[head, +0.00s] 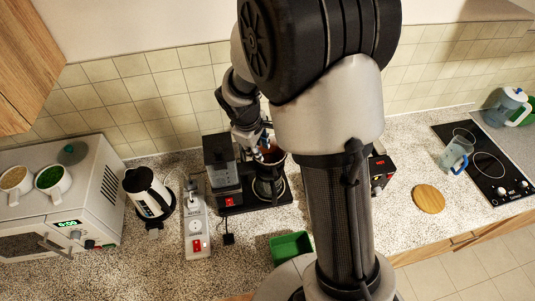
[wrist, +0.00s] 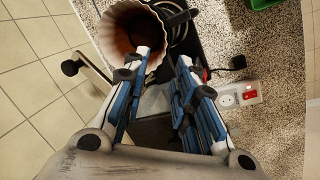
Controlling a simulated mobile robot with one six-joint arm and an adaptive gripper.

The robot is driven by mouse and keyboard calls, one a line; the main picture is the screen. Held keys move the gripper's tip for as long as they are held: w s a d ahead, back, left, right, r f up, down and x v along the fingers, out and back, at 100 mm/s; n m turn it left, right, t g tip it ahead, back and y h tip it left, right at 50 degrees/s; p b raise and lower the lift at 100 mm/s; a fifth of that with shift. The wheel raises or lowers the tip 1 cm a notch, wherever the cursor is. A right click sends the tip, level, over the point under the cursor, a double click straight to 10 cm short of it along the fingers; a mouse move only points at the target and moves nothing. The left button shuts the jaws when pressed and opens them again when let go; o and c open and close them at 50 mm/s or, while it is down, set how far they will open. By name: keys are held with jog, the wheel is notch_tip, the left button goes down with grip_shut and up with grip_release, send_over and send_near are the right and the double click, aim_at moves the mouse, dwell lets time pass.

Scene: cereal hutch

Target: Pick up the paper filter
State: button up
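The paper filter (wrist: 120,22) is a pale, fluted cup with a brownish inside, at the top left of the wrist view. In the head view the filter (head: 272,154) shows only partly, above the dark coffee maker (head: 222,170), behind my arm. My gripper (wrist: 168,58) is open, with two blue-padded fingers. The left fingertip overlaps the filter's opening, and the right fingertip lies just outside its right side. The filter's near right wall appears between the tips; I cannot tell whether either finger touches it. In the head view my gripper (head: 264,138) is at the filter.
A glass carafe (head: 268,186) stands below the filter. A power strip (head: 197,228), a kettle (head: 148,192) and a white microwave (head: 95,190) are to the left. A green box (head: 290,248) is in front.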

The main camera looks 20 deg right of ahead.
aim_at(261, 165)
jog(key=x, duration=0.8)
jog(key=shift+a, duration=0.1)
jog(key=shift+c, duration=0.6)
grip_shut()
